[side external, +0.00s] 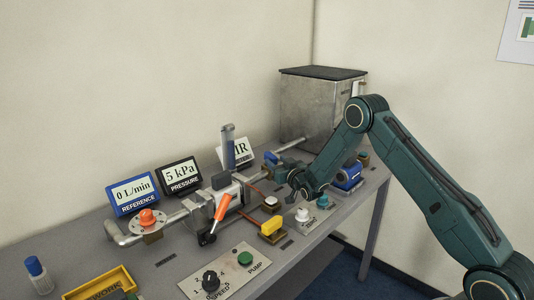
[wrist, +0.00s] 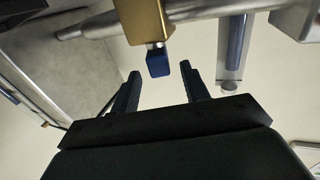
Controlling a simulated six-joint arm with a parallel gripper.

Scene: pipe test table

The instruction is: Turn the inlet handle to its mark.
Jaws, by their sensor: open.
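A brass valve body (wrist: 143,18) sits on the metal pipe in the wrist view, with a short stem and a blue handle (wrist: 158,64) pointing toward my gripper. No label on it can be read, so I cannot confirm it is the inlet handle. My gripper (wrist: 161,80) is open and empty, with one finger to each side of the blue handle's line. The handle's end lies just beyond or between the fingertips; contact cannot be told. In the side view, my gripper (side external: 280,172) is by the pipe, close to a small blue part (side external: 271,157). I see no clear mark.
An orange lever (side external: 221,207) and a yellow handle (side external: 271,227) stand left of my gripper. A white knob (side external: 302,214) and a blue device (side external: 348,176) are near my arm. A metal tank (side external: 315,108) stands behind. Displays read 0 L/min (side external: 134,193) and 5 kPa (side external: 180,175).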

